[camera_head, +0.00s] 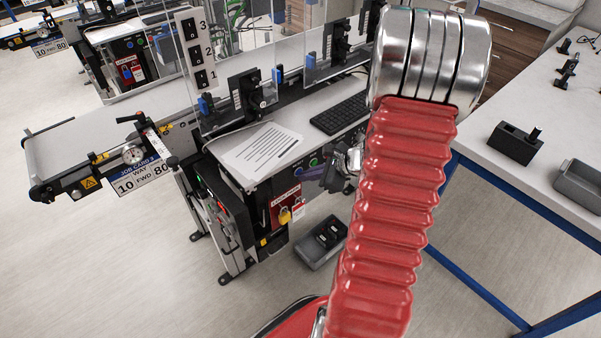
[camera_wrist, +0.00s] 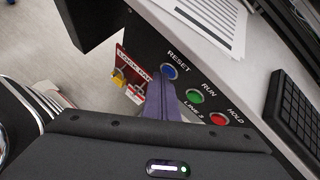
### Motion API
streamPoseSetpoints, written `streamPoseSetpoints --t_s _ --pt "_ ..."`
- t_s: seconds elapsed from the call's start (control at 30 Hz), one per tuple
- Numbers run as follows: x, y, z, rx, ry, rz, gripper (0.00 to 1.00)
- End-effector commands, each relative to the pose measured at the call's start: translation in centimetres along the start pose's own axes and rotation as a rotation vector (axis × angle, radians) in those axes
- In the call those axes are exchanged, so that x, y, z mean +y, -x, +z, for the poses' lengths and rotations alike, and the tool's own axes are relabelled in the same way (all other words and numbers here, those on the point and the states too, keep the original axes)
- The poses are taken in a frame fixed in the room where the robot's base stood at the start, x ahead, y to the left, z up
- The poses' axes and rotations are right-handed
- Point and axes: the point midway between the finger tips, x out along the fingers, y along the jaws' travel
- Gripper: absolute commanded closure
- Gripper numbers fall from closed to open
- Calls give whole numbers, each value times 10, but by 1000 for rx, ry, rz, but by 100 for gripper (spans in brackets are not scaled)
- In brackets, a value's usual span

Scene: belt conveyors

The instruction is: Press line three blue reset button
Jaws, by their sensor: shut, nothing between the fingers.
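The blue reset button (camera_wrist: 169,72) sits on a dark panel under the label RESET, with LINE 3 printed further along the panel. It also shows small in the head view (camera_head: 298,171). My gripper (camera_wrist: 168,86) is shut and empty, its purple-grey fingers pointing at the panel. The fingertips are just below the blue button in the wrist view, very close to it; I cannot tell whether they touch. In the head view my gripper (camera_head: 329,180) is in front of the panel, partly behind my arm.
A green RUN button (camera_wrist: 194,97) and red HOLD button (camera_wrist: 218,119) are beside the fingers. A red lockout board (camera_wrist: 134,68) with padlocks hangs left of the button. Above are a paper sheet (camera_head: 262,150) and keyboard (camera_head: 340,113). A grey box (camera_head: 322,242) lies below.

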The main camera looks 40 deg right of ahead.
Motion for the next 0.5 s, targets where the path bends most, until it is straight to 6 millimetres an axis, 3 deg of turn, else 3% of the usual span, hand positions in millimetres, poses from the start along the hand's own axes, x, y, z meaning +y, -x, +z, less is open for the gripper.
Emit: streamPoseSetpoints --t_s 0.5 --pt "8 11 -8 0 0 0 100"
